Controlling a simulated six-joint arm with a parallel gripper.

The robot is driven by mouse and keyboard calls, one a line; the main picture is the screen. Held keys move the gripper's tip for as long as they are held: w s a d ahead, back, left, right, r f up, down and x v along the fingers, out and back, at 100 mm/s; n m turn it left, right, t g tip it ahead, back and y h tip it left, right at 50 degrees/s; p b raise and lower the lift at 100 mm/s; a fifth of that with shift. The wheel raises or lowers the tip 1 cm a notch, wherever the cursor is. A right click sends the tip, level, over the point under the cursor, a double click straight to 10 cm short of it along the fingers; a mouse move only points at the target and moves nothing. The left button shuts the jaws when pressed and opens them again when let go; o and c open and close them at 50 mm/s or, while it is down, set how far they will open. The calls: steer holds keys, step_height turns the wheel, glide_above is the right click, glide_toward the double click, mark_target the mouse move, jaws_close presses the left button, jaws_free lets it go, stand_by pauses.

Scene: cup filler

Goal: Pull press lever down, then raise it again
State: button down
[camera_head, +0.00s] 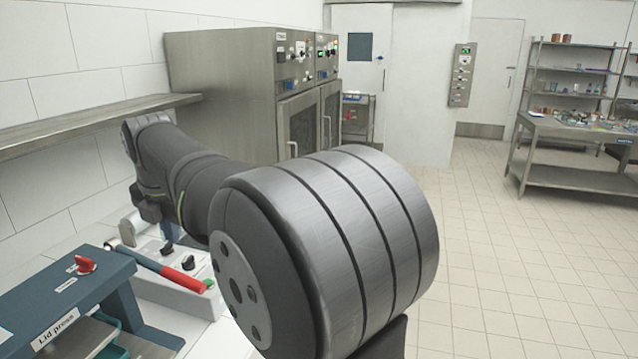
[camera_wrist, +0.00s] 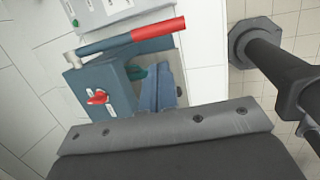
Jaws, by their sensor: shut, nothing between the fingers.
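The lid press (camera_head: 75,292) is a blue-grey machine at the lower left of the head view, with a labelled front and a red knob (camera_head: 85,264) on it. Its press lever (camera_head: 150,262) is a dark bar with a red grip. In the wrist view the lever (camera_wrist: 115,43) with its red grip (camera_wrist: 158,30) lies across the top of the press (camera_wrist: 104,84). I cannot tell its exact tilt. My gripper (camera_wrist: 165,135) fills the bottom of the wrist view as a dark bolted block, shut and apart from the lever. Its fingertips are not clear.
My arm blocks the middle of the head view. A white control box (camera_head: 185,287) with knobs stands beside the press. A shelf (camera_head: 90,125) runs along the left wall, and a steel cabinet (camera_head: 225,90) stands behind. The tiled floor at right is clear.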

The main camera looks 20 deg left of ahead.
steer(key=x, duration=1.2)
steer(key=shift+a+f, duration=0.15)
step_height(320, 180, up, 12)
glide_above(183, 277)
steer(key=s+d, duration=0.3)
steer(key=x, duration=1.3)
steer(key=shift+s+d+f, duration=0.1)
steer(key=shift+s+f, duration=0.1)
